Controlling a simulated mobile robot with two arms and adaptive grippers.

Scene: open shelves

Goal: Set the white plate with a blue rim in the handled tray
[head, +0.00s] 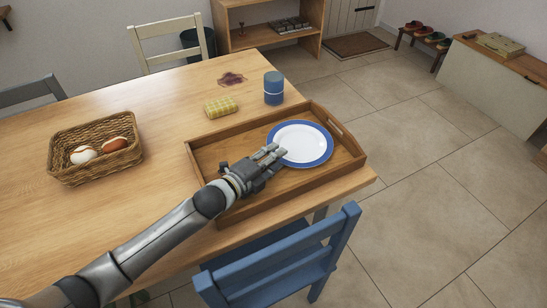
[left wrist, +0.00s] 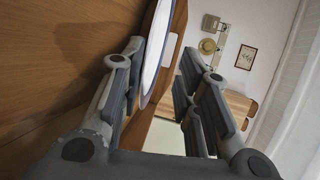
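The white plate with a blue rim (head: 299,141) lies flat inside the wooden handled tray (head: 235,207), toward its right half. My left gripper (head: 272,153) is over the tray at the plate's near left edge. In the left wrist view its two fingers (left wrist: 160,75) stand wide apart, and the plate's edge (left wrist: 157,48) shows between them, nearer the left finger. I see no finger pressing on the plate from both sides. My right gripper is not in view.
A wicker basket (head: 68,171) with egg-like items stands at the left. A yellow sponge-like block (head: 221,107) and a blue cup (head: 273,90) stand behind the tray. A blue chair (head: 282,268) is at the near table edge.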

